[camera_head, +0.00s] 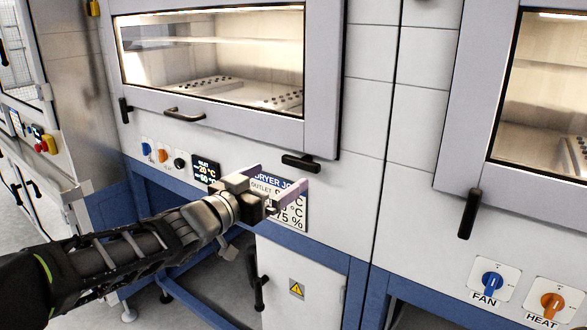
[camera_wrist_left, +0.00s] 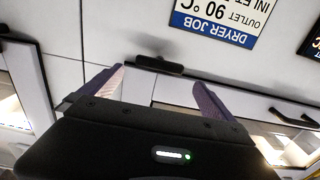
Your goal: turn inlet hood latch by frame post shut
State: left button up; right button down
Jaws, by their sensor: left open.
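The left hood (camera_head: 325,90) has a black latch (camera_head: 301,163) at its lower right corner, lying nearly horizontal. The same latch shows in the left wrist view (camera_wrist_left: 158,66), between and beyond my fingertips. A second black latch (camera_head: 125,110) at the hood's lower left stands nearly upright. My left gripper (camera_head: 279,178) is open and empty, just below and left of the right-hand latch, in front of the job display. No contact with the latch shows. My right gripper is not in view.
A black pull handle (camera_head: 185,115) sits on the hood's lower rail. The dryer job display (camera_head: 292,215) is behind my fingers, with knobs (camera_head: 163,156) to its left. Another hood at right has a hanging latch (camera_head: 469,213); FAN (camera_head: 492,282) and HEAT (camera_head: 551,303) knobs sit below.

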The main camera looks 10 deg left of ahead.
aim_at(298, 165)
pick_arm(q)
jog(key=x, duration=0.7)
jog(key=shift+c, duration=0.2)
jog(key=c, duration=1.1)
